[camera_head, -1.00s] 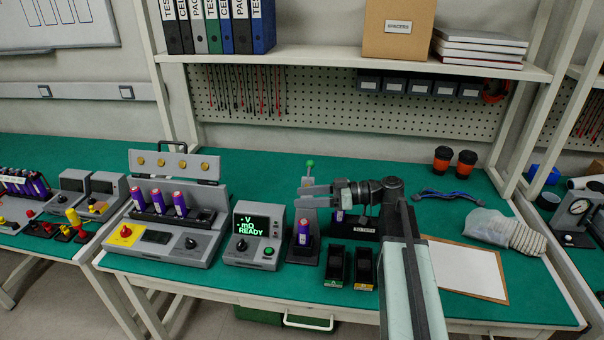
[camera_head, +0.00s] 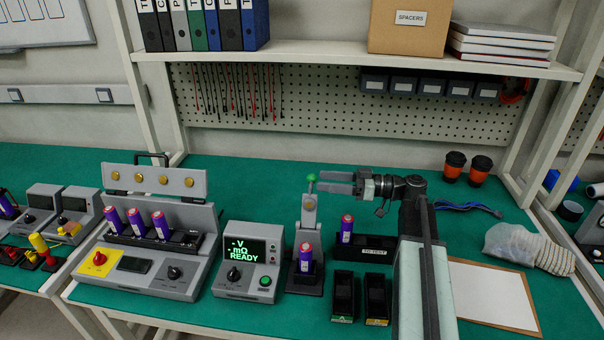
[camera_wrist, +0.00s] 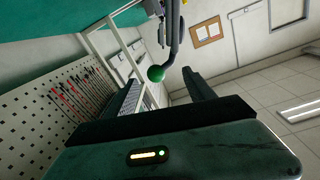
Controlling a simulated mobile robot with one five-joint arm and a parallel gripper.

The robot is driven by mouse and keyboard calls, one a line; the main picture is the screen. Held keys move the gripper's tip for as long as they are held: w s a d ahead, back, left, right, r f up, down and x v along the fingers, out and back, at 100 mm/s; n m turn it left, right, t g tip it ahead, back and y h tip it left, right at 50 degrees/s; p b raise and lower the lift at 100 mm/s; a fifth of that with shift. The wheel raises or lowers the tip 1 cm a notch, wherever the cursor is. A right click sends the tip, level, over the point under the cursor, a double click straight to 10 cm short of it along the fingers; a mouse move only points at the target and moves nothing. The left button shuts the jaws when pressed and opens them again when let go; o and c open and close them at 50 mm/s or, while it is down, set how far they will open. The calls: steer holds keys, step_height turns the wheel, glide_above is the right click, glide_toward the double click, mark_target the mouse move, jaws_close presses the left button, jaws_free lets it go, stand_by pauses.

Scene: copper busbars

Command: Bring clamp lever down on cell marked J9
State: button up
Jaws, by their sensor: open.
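A grey clamp stand (camera_head: 309,222) stands right of the meter. Its lever points up and ends in a green knob (camera_head: 311,178), which also shows in the wrist view (camera_wrist: 156,73). A purple cell (camera_head: 305,258) with a pinkish top stands upright in the clamp's base, its marking too small to read. My gripper (camera_head: 322,182) is open at knob height, its fingertips close to the knob's right side. In the wrist view the knob appears between the lines of the two fingers, near their tips; I cannot tell whether they touch it.
The meter (camera_head: 248,264) reads READY. Left of it is a tester (camera_head: 163,270) with several cells in its holder and a raised lid. A black tray (camera_head: 366,253) with one cell is behind two black bins (camera_head: 344,297). A clipboard (camera_head: 492,295) lies at right.

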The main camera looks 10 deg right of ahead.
mark_target(311, 179)
steer(key=x, duration=0.7)
steer(key=shift+w+a, duration=0.1)
steer(key=shift+a, duration=0.3)
jaws_close()
